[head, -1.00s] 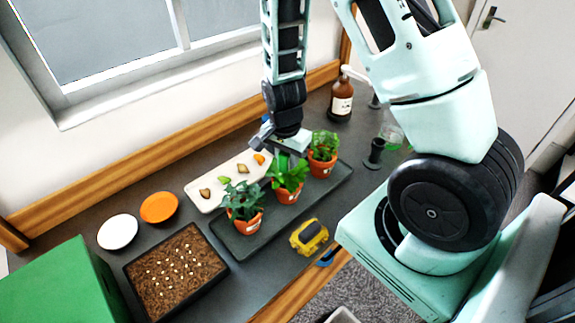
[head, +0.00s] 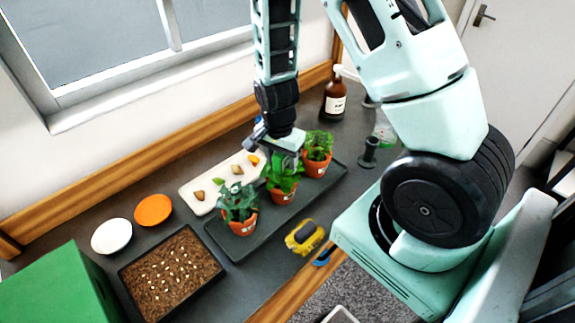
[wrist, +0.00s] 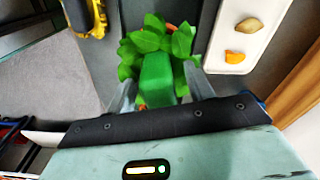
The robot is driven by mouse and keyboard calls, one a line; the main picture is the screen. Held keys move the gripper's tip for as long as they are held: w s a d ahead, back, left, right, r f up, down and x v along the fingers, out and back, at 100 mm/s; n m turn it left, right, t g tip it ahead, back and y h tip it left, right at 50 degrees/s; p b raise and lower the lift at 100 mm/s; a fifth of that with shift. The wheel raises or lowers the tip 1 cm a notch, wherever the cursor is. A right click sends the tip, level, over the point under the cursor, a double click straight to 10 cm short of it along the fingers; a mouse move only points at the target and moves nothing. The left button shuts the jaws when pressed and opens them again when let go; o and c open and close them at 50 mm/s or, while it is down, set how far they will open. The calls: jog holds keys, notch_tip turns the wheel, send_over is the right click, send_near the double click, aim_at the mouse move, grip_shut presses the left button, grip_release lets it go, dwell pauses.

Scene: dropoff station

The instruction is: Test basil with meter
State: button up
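Three terracotta pots with herbs stand in a row on a dark tray (head: 237,250). The middle plant, with broad bright green leaves like basil (head: 283,176), is directly under my gripper (head: 284,155). In the wrist view its leaves (wrist: 183,42) spread around and beyond the fingertips. A smooth green block, which looks like the meter's head (wrist: 157,76), is between the two pale fingers of my gripper (wrist: 159,84), and they appear closed on it. Its lower end is hidden, so I cannot tell whether it touches the soil.
A bluish-leaved plant (head: 238,201) and another herb (head: 317,146) flank the middle pot. A yellow and black object (head: 304,237) lies near the front edge. Behind is a white tray (head: 205,183) with small pieces.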

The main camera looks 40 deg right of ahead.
notch_tip(320, 180, up, 17)
jog(key=a, duration=0.1)
jog(key=shift+s+r, duration=0.15)
jog(key=shift+r, duration=0.05)
dwell(0.3)
jog(key=s+a+f+n+b, duration=0.2)
jog(key=s+a+n, duration=0.6)
jog(key=a+n, duration=0.2)
jog(key=s+a+f+n+y+b, duration=0.1)
jog(key=s+a+n+b, duration=0.2)
jog(key=s+a+n, duration=0.6)
jog(key=a+n, duration=0.2)
jog(key=n, duration=0.1)
jog(key=shift+s+a+f, duration=0.25)
jog(key=shift+a+f, duration=0.05)
jog(key=shift+f, duration=0.1)
